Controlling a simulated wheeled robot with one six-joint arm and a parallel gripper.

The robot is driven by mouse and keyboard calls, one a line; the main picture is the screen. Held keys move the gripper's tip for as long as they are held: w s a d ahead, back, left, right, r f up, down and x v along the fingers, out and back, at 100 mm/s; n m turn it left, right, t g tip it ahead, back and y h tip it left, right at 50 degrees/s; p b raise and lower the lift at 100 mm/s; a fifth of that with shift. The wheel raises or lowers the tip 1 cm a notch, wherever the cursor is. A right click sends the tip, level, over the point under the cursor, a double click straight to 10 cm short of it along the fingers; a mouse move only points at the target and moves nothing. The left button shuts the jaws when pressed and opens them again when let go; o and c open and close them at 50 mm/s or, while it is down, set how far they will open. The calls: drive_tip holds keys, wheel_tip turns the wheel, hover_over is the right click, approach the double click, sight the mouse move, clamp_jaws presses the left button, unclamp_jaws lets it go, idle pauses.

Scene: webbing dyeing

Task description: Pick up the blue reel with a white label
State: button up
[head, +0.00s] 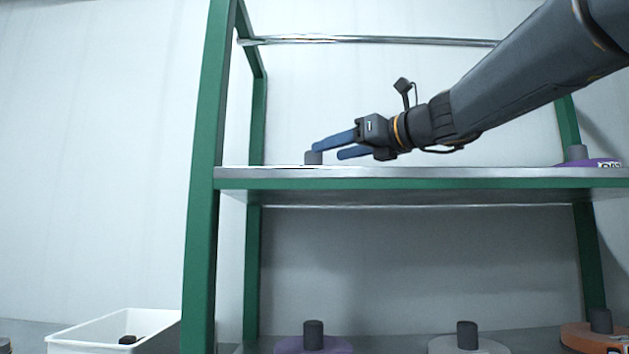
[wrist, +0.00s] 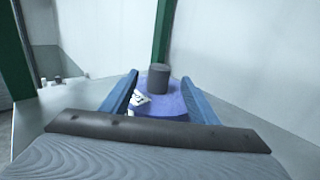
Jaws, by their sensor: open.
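A blue reel (wrist: 170,101) with a white label and a dark grey hub lies on the upper shelf, seen in the wrist view between and beyond my fingers. In the wrist view my gripper (wrist: 160,79) is open, with one blue finger on each side of the hub. The label faces the left finger. I cannot tell whether the fingers touch the disc.
A purple reel (head: 603,164) with a white label lies at the right end of the upper shelf (head: 440,184). Purple (head: 288,346), white (head: 440,346) and orange (head: 578,337) reels sit below. A green post (head: 203,200) stands left. A white bin (head: 75,345) holds something dark.

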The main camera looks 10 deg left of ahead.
sight(319, 162)
wheel_tip(319, 162, down, 3)
drive_tip(key=shift+a+p, duration=0.15)
drive_tip(key=shift+p, duration=0.15)
drive_tip(key=shift+p+x, duration=0.45)
drive_tip(key=shift+x, duration=0.6)
drive_tip(key=shift+p+x, duration=1.25)
drive_tip(key=shift+x, duration=1.3)
drive_tip(key=shift+w+r, duration=0.1)
drive_tip(key=c, duration=1.3)
clamp_jaws()
drive_tip(key=shift+r, duration=0.15)
drive_tip(key=shift+s+r+b, duration=0.25)
drive_tip(key=shift+r+b, duration=0.05)
drive_tip(key=shift+b, duration=0.3)
wheel_tip(319, 162, up, 6)
drive_tip(key=shift+r+b, duration=0.2)
drive_tip(key=shift+b, duration=0.3)
drive_tip(key=s+d+b, duration=0.2)
drive_tip(key=s+b, duration=0.1)
drive_tip(key=s, duration=0.6)
drive_tip(key=s+d+b, duration=0.3)
drive_tip(key=s+b, duration=0.1)
drive_tip(key=s, duration=0.6)
